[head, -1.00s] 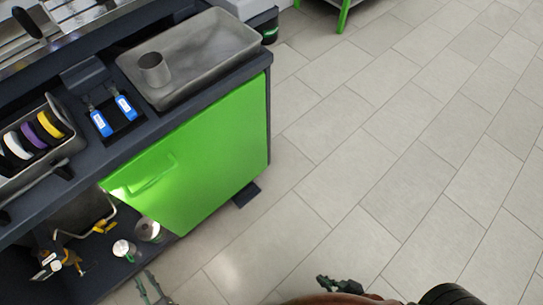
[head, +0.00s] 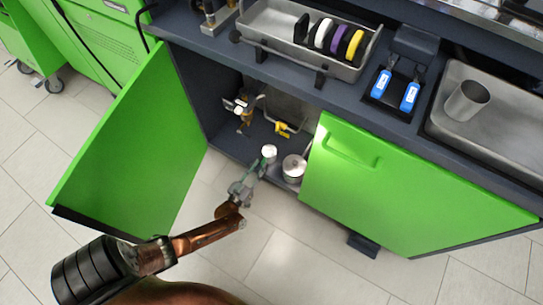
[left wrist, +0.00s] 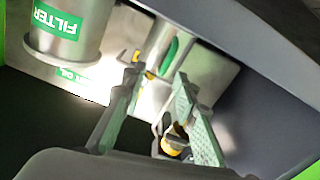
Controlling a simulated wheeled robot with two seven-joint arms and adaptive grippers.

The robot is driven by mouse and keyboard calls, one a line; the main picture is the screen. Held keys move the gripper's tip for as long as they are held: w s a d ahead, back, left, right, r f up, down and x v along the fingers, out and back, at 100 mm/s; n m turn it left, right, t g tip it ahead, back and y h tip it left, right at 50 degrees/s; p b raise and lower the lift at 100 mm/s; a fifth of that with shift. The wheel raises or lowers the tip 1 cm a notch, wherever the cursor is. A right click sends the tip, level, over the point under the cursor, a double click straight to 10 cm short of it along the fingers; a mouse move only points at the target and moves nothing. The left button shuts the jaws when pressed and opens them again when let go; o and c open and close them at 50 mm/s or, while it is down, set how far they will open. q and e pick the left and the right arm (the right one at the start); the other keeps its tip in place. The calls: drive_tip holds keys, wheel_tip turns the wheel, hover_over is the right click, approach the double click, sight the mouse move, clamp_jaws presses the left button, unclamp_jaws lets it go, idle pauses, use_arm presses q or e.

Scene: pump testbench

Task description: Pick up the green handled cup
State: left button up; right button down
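A small pale cup (head: 269,151) stands in the open cabinet in the head view, just beyond my left gripper (head: 258,170). In the left wrist view, a green handle (left wrist: 169,55) on a pale, bright body shows beyond and between the fingertips. My left gripper (left wrist: 158,80) is open, its two fingers apart with nothing held between them. I cannot tell how far the handle is from the tips. My right gripper is not in view.
A larger metal can (head: 293,168) stands right of the cup; a can labelled FILTER (left wrist: 68,30) shows in the left wrist view. An open green door (head: 130,140) is on the left, a closed one (head: 400,190) on the right. Yellow-handled fittings (head: 283,128) are deeper inside.

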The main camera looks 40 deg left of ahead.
sight(267, 158)
use_arm(q)
drive_tip(key=shift+w+a+f, duration=0.15)
drive_tip(key=shift+w+f, duration=0.05)
drive_tip(key=shift+w, duration=0.4)
drive_tip(key=shift+w+a+r, duration=0.15)
drive_tip(key=shift+w+r, duration=0.05)
drive_tip(key=shift+w, duration=0.25)
drive_tip(key=shift+c, duration=0.5)
clamp_jaws()
